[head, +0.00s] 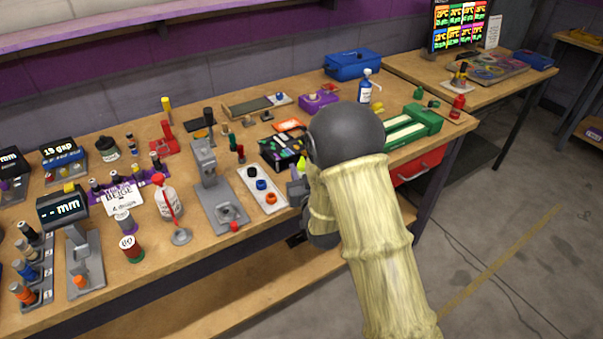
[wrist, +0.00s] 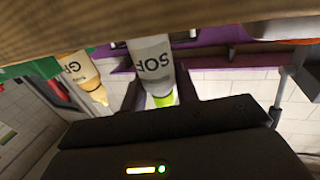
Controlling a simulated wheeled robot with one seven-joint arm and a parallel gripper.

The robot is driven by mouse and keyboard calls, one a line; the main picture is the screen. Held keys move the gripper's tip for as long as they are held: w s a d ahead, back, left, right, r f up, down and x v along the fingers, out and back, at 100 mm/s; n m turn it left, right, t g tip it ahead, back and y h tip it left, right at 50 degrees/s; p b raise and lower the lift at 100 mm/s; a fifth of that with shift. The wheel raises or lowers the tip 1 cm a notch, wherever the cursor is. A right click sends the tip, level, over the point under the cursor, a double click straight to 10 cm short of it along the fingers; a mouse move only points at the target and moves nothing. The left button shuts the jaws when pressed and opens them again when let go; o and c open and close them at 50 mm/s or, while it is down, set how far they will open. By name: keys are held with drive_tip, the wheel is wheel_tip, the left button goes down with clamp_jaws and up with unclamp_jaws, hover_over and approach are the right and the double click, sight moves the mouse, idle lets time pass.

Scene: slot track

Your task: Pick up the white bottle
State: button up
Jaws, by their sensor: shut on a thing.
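The white bottle (wrist: 151,58), pale grey-white in this light, has dark letters that read like "SOR" and a yellow-green tip. In the wrist view it sits between the fingers of my gripper (wrist: 160,90), which is shut on it. In the head view my forearm hides the gripper and most of the bottle; a small yellow-green tip (head: 301,163) shows just left of my arm. A cream bottle (wrist: 78,68) with "GR" lettering and a yellowish tip stands beside it in the wrist view, apart from the fingers.
The wooden bench (head: 330,110) is crowded. Near my arm are a grey tray with coloured rings (head: 262,186), a dark box of small parts (head: 283,150) and a green fixture (head: 410,125). A grey press (head: 210,180) and a red-spouted bottle (head: 167,200) stand left. Open floor lies right.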

wheel_tip(320, 180, up, 10)
drive_tip(key=shift+d+f+p, duration=0.1)
drive_tip(key=shift+p, duration=0.2)
idle(0.5)
drive_tip(key=shift+w+d+r+p, duration=0.15)
drive_tip(key=shift+r+p, duration=0.1)
drive_tip(key=shift+p, duration=0.15)
drive_tip(key=s+d+r+m+h+p, duration=0.1)
drive_tip(key=d+r+p, duration=0.6)
drive_tip(key=p, duration=0.9)
drive_tip(key=s+d+r+m+h+p, duration=0.1)
drive_tip(key=d+r+h+p, duration=0.3)
drive_tip(key=p, duration=1.1)
drive_tip(key=d+r+m, duration=0.1)
drive_tip(key=d+r, duration=0.2)
drive_tip(key=d, duration=0.3)
drive_tip(key=shift+s+d+r+t+p, duration=0.25)
drive_tip(key=shift+s+d+t+p, duration=0.05)
drive_tip(key=shift+s+p, duration=0.05)
